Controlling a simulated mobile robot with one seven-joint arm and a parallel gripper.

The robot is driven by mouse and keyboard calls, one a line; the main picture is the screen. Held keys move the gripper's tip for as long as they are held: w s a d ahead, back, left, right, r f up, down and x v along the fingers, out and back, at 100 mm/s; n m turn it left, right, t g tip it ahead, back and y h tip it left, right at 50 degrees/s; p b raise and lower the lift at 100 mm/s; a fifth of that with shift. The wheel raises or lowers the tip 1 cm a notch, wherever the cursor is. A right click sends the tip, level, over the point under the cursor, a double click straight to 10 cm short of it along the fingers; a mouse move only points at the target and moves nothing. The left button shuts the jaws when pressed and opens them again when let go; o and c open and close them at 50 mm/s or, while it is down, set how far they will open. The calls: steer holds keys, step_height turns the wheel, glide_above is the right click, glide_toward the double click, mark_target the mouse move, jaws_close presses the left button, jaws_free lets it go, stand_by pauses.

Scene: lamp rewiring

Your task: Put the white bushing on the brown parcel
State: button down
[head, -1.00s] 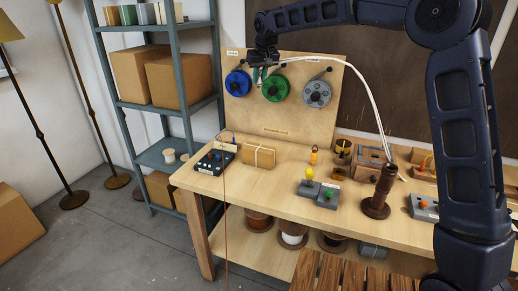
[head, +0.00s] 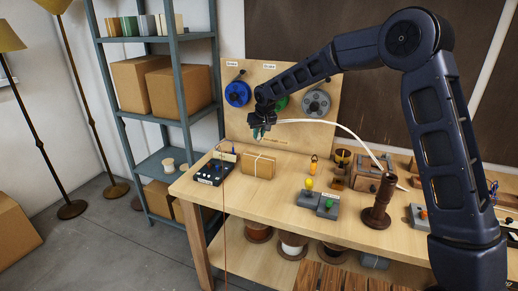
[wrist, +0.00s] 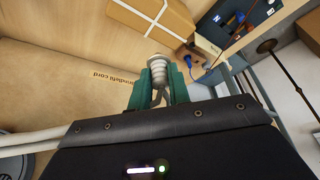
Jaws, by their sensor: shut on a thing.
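The brown parcel (head: 258,164), tied with white string, lies on the bench toward its left end. It also shows at the top of the wrist view (wrist: 152,22). My gripper (head: 259,133) is above and a little behind the parcel, in front of the upright board. In the wrist view its green fingers (wrist: 161,88) are shut on the white bushing (wrist: 158,68), a ribbed piece with its tip pointing toward the parcel. The bushing is apart from the parcel. In the head view it is too small to tell.
A dark control box (head: 215,172) stands left of the parcel. The board (head: 290,138) with cord reels (head: 316,102) rises behind. A white cord (head: 345,129) arcs from my gripper toward the right of the bench. Grey switch boxes (head: 318,202) and a brown lamp stem (head: 377,208) stand farther right.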

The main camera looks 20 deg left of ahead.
steer(key=shift+f, duration=3.6)
steer(key=shift+f, duration=0.1)
steer(key=c, duration=1.3)
jaws_free()
steer(key=v, duration=1.2)
